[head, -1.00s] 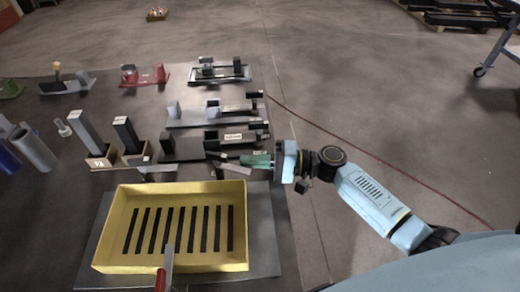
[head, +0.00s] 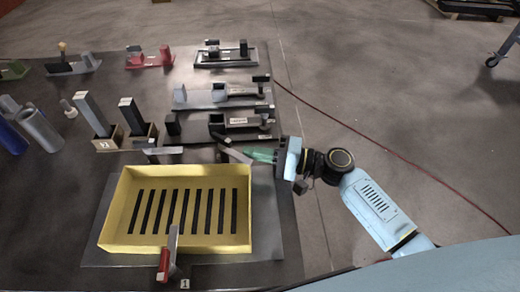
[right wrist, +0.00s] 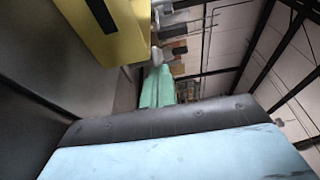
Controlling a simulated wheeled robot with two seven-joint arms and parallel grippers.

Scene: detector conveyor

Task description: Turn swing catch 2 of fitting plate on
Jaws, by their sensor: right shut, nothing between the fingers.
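The fitting plate (head: 276,222) is a flat dark grey plate under a yellow slotted tray (head: 247,210). A swing catch with a red end (head: 163,265) stands at its front edge beside a tag that seems to read 1. A grey bar (head: 232,149) lies slanted at the plate's back right, and another bar (head: 163,151) is at the back left. I cannot read a number 2 on either. My right gripper (head: 248,153), with green fingers, is shut and empty right beside the slanted bar; contact is unclear. The green fingers also show in the right wrist view (right wrist: 157,88). My left gripper is not in view.
Behind the plate lie a black fixture (head: 240,124) and a grey fixture (head: 205,97). Two upright posts (head: 92,114) in wooden bases and a grey cylinder (head: 40,130) stand left. Open floor lies right of the table.

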